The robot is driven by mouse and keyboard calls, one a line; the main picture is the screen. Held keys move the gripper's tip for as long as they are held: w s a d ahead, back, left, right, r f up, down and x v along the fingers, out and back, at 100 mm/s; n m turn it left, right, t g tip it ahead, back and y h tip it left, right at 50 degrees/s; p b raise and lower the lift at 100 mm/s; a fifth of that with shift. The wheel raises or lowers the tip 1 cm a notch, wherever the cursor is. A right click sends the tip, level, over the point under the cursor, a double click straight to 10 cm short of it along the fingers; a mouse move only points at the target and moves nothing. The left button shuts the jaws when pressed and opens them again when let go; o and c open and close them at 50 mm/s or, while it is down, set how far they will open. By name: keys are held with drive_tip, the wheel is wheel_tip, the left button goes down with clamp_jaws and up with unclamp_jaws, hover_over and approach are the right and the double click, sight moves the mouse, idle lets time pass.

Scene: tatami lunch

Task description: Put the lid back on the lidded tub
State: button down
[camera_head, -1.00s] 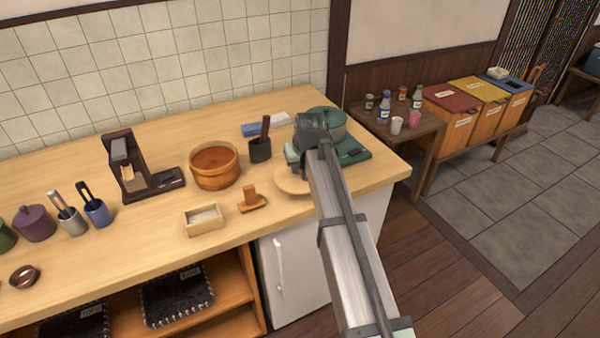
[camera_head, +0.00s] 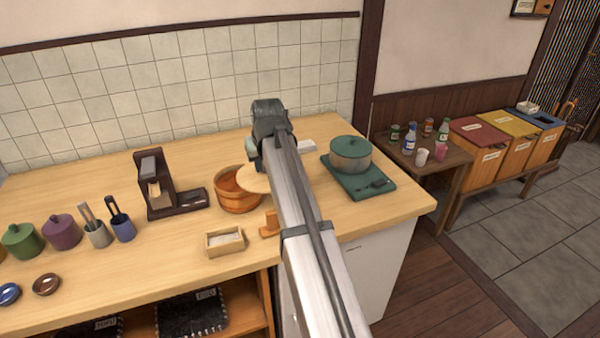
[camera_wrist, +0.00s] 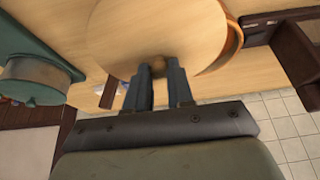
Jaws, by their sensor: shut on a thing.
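The lidded tub (camera_head: 238,203) is a round wooden tub standing on the counter, partly open, with its inside showing at the left. The lid (camera_head: 254,184), a pale round wooden disc, is in front of the tub's right part in the head view. My gripper (camera_wrist: 158,72) is shut on the lid's small knob in the wrist view, where the lid (camera_wrist: 150,30) spans the top and the tub's rim (camera_wrist: 228,45) shows at its right. The lid is off-centre from the tub. Whether it touches the rim, I cannot tell. My arm hides part of the counter behind.
A green pot (camera_head: 350,157) stands on a green board (camera_head: 368,186) to the right. A dark wooden holder (camera_head: 160,185) is left of the tub. A small box (camera_head: 224,240) and a wooden piece (camera_head: 270,225) lie in front. The counter's right front is clear.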

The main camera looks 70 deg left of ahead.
sight(243, 169)
drive_tip(key=shift+n, duration=0.6)
drive_tip(key=s+a, duration=0.1)
drive_tip(key=s+a+r, duration=0.1)
drive_tip(key=s+a, duration=0.1)
drive_tip(key=s+a+r, duration=0.1)
drive_tip(key=s+a, duration=0.1)
drive_tip(key=shift+a, duration=0.1)
drive_tip(key=shift+s+a+r+n+g, duration=0.25)
drive_tip(key=shift+s+a+n+g, duration=0.15)
drive_tip(key=shift+a+n, duration=0.35)
drive_tip(key=shift+s+a+r+n+g, duration=0.2)
drive_tip(key=shift+s+a+n+g, duration=0.15)
drive_tip(key=shift+a+n, duration=0.35)
drive_tip(key=shift+d, duration=0.1)
wheel_tip(243, 169, down, 6)
drive_tip(key=shift+f, duration=0.15)
drive_tip(key=shift+f, duration=0.15)
idle(0.6)
drive_tip(key=shift+c, duration=2.2)
unclamp_jaws()
